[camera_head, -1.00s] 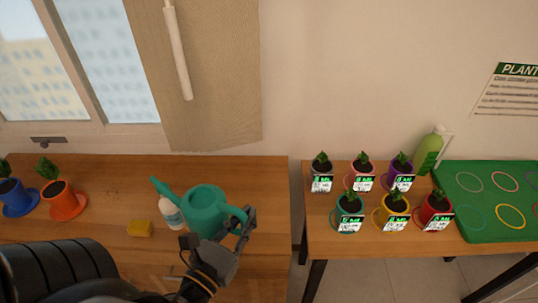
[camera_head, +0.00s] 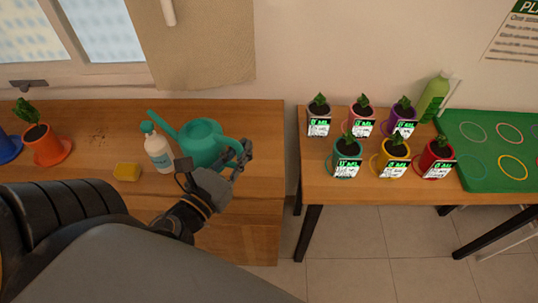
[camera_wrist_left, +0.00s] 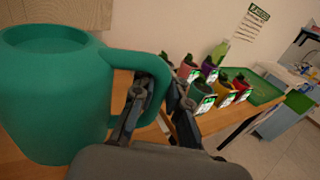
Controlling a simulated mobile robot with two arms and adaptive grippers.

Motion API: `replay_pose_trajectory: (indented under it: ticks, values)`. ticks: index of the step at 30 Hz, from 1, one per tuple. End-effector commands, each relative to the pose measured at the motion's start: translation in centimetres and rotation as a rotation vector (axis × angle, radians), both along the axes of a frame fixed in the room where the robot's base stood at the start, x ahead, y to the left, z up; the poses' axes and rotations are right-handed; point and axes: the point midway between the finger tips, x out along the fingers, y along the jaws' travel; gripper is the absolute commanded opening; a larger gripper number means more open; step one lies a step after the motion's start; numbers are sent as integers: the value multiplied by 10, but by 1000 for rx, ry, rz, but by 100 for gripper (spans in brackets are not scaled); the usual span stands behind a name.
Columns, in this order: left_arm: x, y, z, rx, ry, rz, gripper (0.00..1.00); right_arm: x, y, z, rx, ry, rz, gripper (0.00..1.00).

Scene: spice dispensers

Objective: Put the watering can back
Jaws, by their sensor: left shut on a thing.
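The teal watering can (camera_head: 203,141) is upright at the left wooden table, its spout toward the upper left and its handle to the right. My left gripper (camera_head: 238,163) is shut on the can's handle. In the left wrist view the can (camera_wrist_left: 50,95) fills the left side, and the gripper's fingers (camera_wrist_left: 155,105) close around the handle. Whether the can's base touches the table is hard to tell. My right gripper is not in view.
A white spray bottle (camera_head: 159,150) stands just left of the can, with a yellow sponge (camera_head: 127,172) farther left. An orange pot (camera_head: 45,147) is at the left. The right table (camera_head: 320,187) holds several labelled pots, a green bottle (camera_head: 432,98) and a green board (camera_head: 480,150). A gap separates the tables.

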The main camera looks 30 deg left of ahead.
Motion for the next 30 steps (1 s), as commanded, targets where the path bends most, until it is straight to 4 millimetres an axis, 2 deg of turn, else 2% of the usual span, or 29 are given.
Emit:
replay_pose_trajectory:
  ticks: [2, 5, 9, 12, 21, 23, 27, 30]
  values:
    - [17, -4, -4, 7, -9, -8, 0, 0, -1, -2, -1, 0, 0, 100]
    - [36, -5, -9, 4, -6, -1, 0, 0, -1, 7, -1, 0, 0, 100]
    - [58, -9, -40, 3, -4, 0, 0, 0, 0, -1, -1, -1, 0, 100]
    - [69, -10, -53, 3, -4, 1, 0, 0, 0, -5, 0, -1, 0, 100]
    - [83, -13, -71, 3, -4, 0, 0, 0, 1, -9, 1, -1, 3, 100]
    - [88, -14, -77, 2, -3, -1, 0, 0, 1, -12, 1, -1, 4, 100]
    - [86, -14, -103, 2, -1, 1, 0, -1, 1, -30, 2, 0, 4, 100]
    - [86, -14, -106, 4, -3, -1, 0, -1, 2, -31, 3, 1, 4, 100]
